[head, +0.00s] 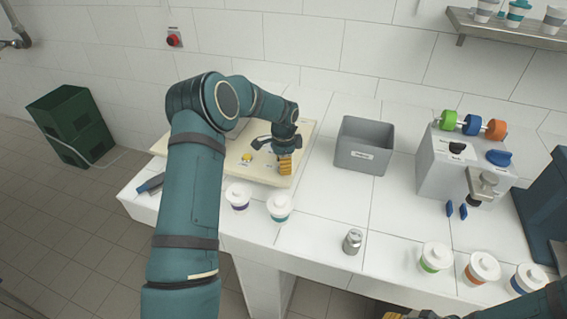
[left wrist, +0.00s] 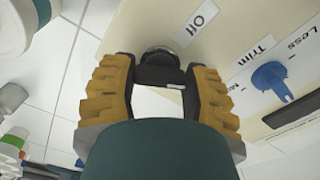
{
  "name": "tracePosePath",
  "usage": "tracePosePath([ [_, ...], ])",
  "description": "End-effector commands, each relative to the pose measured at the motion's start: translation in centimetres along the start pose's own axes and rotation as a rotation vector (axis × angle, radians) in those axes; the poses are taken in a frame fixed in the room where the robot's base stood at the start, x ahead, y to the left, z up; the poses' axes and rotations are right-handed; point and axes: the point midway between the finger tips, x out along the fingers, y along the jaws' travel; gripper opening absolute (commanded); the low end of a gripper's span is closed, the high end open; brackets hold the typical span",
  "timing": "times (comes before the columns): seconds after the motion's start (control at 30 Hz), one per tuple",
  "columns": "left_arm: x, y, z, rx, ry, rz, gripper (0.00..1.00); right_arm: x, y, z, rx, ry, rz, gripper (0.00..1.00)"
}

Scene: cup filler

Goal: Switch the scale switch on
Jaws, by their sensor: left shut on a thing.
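My left gripper (head: 285,165) is at the panel's right side, pointing down. In the left wrist view my left gripper's yellow fingers (left wrist: 158,98) are on either side of a dark part, the scale switch (left wrist: 160,57), and are shut on it. A label reading "Off" (left wrist: 196,24) is beside the switch. The switch's exact position is mostly hidden.
A blue trim knob (left wrist: 272,78) is on the panel close to the gripper. A grey bin (head: 364,146) stands right of the panel. Two lidded cups (head: 238,195) (head: 279,206) stand in front. A metal weight (head: 352,241) and more cups (head: 435,256) are further right.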

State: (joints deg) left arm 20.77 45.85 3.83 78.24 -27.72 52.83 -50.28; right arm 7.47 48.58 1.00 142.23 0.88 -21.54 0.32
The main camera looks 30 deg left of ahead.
Motion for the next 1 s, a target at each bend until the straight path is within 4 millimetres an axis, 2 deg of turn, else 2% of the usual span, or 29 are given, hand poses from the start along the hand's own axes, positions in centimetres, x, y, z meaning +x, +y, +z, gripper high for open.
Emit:
tracePosePath([
  [0.2,-0.10,-0.05,-0.01,0.195,0.001,-0.002,0.14,-0.32,-0.10,-0.03,0.000,0.000,-0.001,0.47],
  [0.5,-0.07,-0.05,-0.01,0.396,0.000,-0.002,0.14,-0.59,-0.19,-0.07,0.000,0.000,-0.001,0.47],
  [1.0,-0.05,-0.03,-0.06,0.507,0.001,-0.002,0.14,-0.73,-0.23,-0.08,0.000,0.000,-0.002,0.47],
])
